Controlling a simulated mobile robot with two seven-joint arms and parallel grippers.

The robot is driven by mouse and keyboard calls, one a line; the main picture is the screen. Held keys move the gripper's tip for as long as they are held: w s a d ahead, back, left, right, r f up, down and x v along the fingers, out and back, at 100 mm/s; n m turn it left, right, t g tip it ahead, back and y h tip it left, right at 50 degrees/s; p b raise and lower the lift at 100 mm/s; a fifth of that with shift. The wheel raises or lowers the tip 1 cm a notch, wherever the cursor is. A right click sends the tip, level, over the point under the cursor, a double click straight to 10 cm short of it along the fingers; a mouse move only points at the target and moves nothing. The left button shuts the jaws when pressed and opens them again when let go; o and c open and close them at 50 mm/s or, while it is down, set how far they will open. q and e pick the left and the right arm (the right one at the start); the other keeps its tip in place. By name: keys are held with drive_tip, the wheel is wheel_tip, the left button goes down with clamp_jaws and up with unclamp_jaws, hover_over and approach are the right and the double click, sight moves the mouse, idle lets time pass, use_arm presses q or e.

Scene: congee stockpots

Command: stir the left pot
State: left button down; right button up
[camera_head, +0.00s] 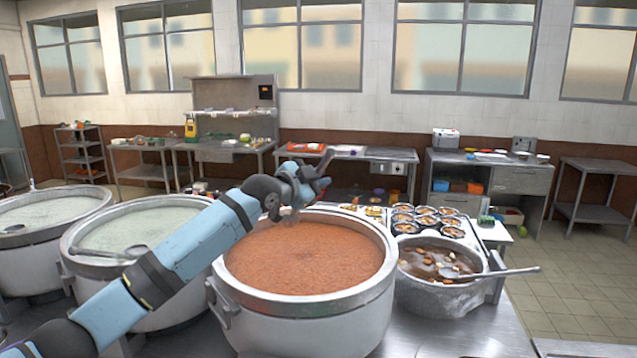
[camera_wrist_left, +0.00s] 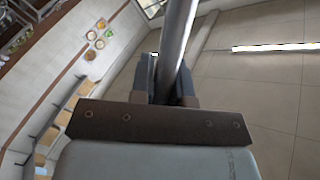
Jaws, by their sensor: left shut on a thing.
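Three large pots stand in a row. The far left pot (camera_head: 70,192) and the pot beside it (camera_head: 170,205) hold whitish congee. The nearest pot (camera_head: 300,312) holds orange-red congee (camera_head: 300,258). My left arm reaches across the whitish pot, and my left gripper (camera_head: 318,182) is above the back rim of the orange-red pot. It is shut on a grey metal handle (camera_wrist_left: 177,38), seen between the fingers in the left wrist view. The tool's far end cannot be made out. My right gripper is not in view.
A ladle (camera_head: 108,253) rests in the second whitish pot. A smaller pot (camera_head: 440,297) of soup with a ladle (camera_head: 505,271) stands right of the orange-red pot. Several filled bowls (camera_head: 427,211) sit behind it. The counter front (camera_head: 460,335) is clear.

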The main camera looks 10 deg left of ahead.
use_arm(q)
drive_tip(key=shift+m+t+b, duration=0.4)
drive_tip(key=shift+m+b, duration=0.15)
drive_tip(key=shift+m, duration=0.55)
